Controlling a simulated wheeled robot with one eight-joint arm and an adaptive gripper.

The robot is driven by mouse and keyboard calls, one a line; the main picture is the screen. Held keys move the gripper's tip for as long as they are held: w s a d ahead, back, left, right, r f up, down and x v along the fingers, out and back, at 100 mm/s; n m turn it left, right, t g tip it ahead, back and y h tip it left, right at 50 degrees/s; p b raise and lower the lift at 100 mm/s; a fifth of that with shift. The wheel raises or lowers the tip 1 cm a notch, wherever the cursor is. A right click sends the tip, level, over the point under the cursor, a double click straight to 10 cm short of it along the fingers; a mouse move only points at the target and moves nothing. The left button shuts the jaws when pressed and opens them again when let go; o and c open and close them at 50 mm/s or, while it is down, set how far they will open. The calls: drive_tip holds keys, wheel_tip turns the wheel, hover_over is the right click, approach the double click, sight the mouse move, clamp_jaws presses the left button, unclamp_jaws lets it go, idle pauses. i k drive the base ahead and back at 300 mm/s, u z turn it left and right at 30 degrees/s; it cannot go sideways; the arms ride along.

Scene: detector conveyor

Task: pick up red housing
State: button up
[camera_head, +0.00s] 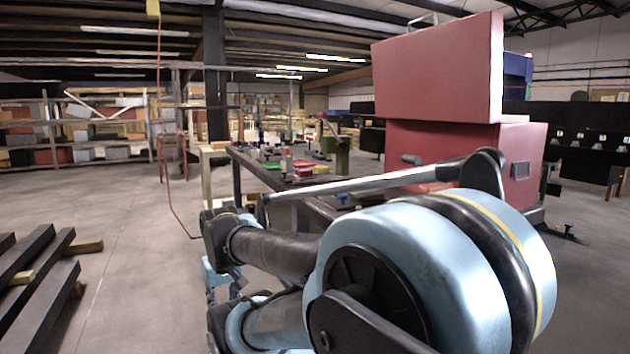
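A small red object (302,169) lies on the dark workbench (237,165) in the middle distance, among small parts. It is too small to tell whether it is the red housing. A large red box-shaped machine (435,75) stands on the right, with a second red block (465,140) under it. My blue and black arm fills the lower middle and right and hides part of the bench. I cannot make out my gripper's fingers, nor anything held.
A green item (271,165) and a green vise-like tool (338,146) are on the bench. Dark beams (40,290) lie on the floor at the lower left. Shelves (75,125) stand at the back left. The floor left of the bench is mostly clear.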

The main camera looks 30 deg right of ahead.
sight(301, 173)
drive_tip(key=k, duration=0.1)
drive_tip(key=u, duration=1.3)
drive_tip(key=i, duration=1.3)
drive_tip(key=z, duration=3)
drive_tip(key=i, duration=0.95)
drive_tip(key=z, duration=0.05)
